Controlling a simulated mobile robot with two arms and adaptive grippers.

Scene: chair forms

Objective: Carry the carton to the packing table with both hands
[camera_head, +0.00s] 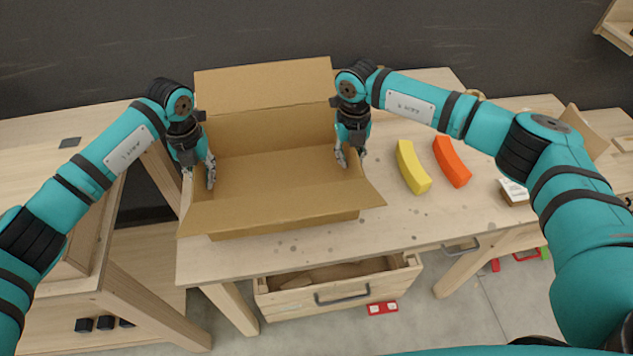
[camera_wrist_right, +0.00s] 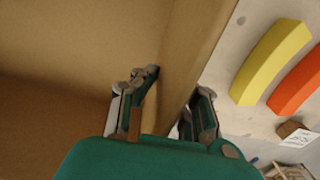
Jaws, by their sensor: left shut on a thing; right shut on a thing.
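The open, empty brown carton (camera_head: 275,180) is over the wooden table (camera_head: 400,230), its back and front flaps spread out. My left gripper (camera_head: 199,172) is shut on the carton's left wall, with one finger inside. My right gripper (camera_head: 350,156) is shut on the right wall. In the right wrist view the right gripper (camera_wrist_right: 172,105) has one finger on each side of the carton wall (camera_wrist_right: 190,60). I cannot tell whether the carton's underside touches the tabletop.
A yellow curved block (camera_head: 413,167) and an orange one (camera_head: 452,162) lie right of the carton. A small box (camera_head: 514,192) is further right. An open drawer (camera_head: 335,290) juts out below the table front. Another wooden table (camera_head: 60,150) stands at the left.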

